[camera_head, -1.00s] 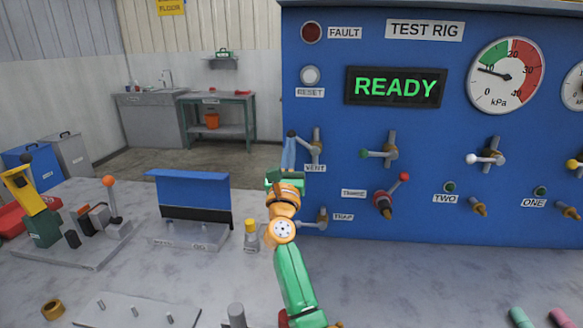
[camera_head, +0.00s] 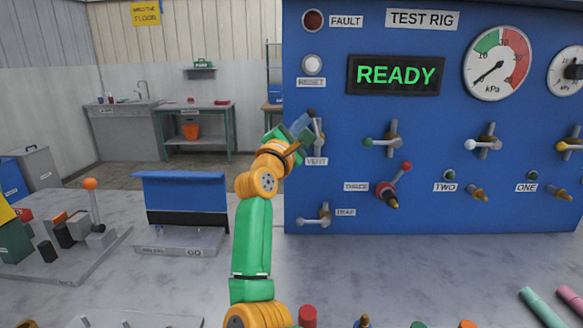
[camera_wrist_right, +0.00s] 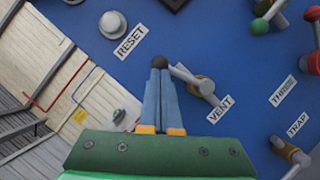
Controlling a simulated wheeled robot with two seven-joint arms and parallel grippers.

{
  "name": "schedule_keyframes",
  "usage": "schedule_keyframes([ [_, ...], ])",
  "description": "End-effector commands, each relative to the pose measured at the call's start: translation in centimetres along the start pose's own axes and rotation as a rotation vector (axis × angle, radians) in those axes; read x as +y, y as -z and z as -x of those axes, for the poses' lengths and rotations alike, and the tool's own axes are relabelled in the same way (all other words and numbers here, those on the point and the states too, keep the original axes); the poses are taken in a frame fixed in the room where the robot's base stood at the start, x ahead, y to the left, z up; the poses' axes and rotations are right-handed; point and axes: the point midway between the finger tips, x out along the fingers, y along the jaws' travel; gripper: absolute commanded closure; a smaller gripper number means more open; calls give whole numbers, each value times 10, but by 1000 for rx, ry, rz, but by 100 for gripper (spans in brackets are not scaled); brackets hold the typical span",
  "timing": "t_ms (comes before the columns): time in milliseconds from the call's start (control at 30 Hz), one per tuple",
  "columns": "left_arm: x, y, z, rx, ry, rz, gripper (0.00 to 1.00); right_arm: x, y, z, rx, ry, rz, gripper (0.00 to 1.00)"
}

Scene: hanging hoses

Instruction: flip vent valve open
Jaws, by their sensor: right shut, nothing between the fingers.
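The vent valve (camera_head: 319,135) is on the blue test rig panel above the VENT label (camera_head: 317,161). Its lever, with a dark ball knob (camera_wrist_right: 160,62), points mostly upward with a slight lean to the left. My right gripper (camera_head: 303,127) is shut and empty. Its blue fingers (camera_wrist_right: 160,98) are together, with their tips at the dark knob in the right wrist view; I cannot tell whether they touch. In the head view the fingers partly cover the valve. My left gripper is out of view.
The trap valve (camera_head: 318,215) sits below the vent valve, and the three valve (camera_head: 388,192) is lower right. The reset button (camera_head: 312,64) is above. The pressure gauge (camera_head: 497,63) reads near zero. A blue-backed stand (camera_head: 180,195) is on the bench to the left.

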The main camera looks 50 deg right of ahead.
Motion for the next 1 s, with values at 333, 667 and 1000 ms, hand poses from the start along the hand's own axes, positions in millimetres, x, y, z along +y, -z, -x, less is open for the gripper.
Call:
schedule_keyframes([
  [333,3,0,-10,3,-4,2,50,-1,-8,-4,1,69,-132,100],
  [667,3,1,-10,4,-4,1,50,-1,-10,-5,0,86,-166,100],
  [1000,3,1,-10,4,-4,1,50,-1,-10,-5,0,85,-166,100],
])
